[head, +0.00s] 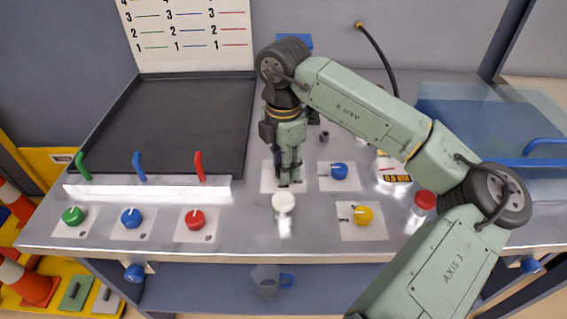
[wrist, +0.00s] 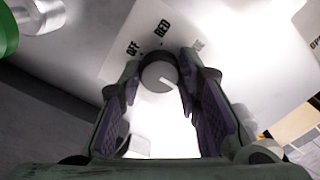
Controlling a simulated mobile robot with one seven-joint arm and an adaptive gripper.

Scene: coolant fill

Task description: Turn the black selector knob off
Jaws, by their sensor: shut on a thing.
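The black selector knob (wrist: 159,72) shows in the wrist view between my two fingertips, on a white label plate (wrist: 140,30). The plate reads OFF on the left, RED in the middle and a partly hidden word on the right. A short pale line marks the knob's face, slanting toward the lower right of the picture. My gripper (wrist: 160,85) is shut on the knob, one finger on each side. In the head view my gripper (head: 289,180) points straight down at the plate (head: 268,180) and hides most of the knob.
A blue knob (head: 339,171) and a yellow knob (head: 363,215) are to the right, with a red-capped item (head: 425,201) beyond. Green, blue and red knobs and levers line the left. A black tray (head: 170,125) lies behind.

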